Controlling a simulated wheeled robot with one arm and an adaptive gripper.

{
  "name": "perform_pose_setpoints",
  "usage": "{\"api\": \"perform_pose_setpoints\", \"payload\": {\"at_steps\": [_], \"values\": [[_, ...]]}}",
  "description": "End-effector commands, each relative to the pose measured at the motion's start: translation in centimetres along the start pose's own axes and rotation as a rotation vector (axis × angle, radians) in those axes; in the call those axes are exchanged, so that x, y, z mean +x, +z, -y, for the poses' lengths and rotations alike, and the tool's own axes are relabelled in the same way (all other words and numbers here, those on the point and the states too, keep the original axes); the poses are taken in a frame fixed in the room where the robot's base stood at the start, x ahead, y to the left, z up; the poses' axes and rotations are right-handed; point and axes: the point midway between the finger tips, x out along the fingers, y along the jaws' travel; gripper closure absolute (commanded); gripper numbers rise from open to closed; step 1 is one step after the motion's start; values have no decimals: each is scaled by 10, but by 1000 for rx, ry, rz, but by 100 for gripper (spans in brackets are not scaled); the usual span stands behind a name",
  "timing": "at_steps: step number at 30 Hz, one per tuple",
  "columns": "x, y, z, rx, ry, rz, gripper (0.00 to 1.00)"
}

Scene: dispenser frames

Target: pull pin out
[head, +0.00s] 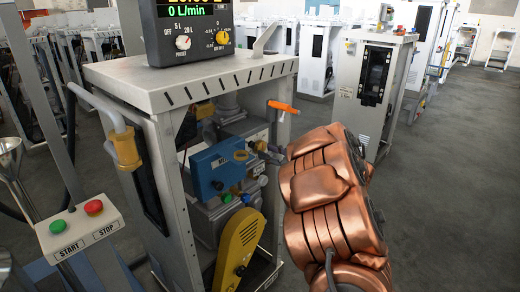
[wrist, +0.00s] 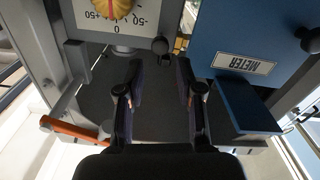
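No part is clearly labelled as the pin, and I cannot tell for sure which one it is. In the wrist view, a small round black knob (wrist: 160,45) on a short stem stands just beyond the fingertips, near the gap between them. An orange lever (wrist: 75,133) lies at the lower left there; in the head view the orange lever (head: 283,107) sticks out from the frame's right post. My gripper (wrist: 160,75) is open, with nothing between its fingers. In the head view my copper-coloured arm covers most of it, right of the blue box.
A START/STOP box (head: 80,225) is at lower left. Another dispenser (head: 375,85) stands behind; floor at right is clear.

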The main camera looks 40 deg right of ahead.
Motion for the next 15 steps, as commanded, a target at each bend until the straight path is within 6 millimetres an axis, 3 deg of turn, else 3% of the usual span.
{"api": "perform_pose_setpoints", "payload": {"at_steps": [7, 15], "values": [[-45, 2, -1, -1, 3, 5, 64], [-65, 1, 0, 1, 0, 1, 64]]}}
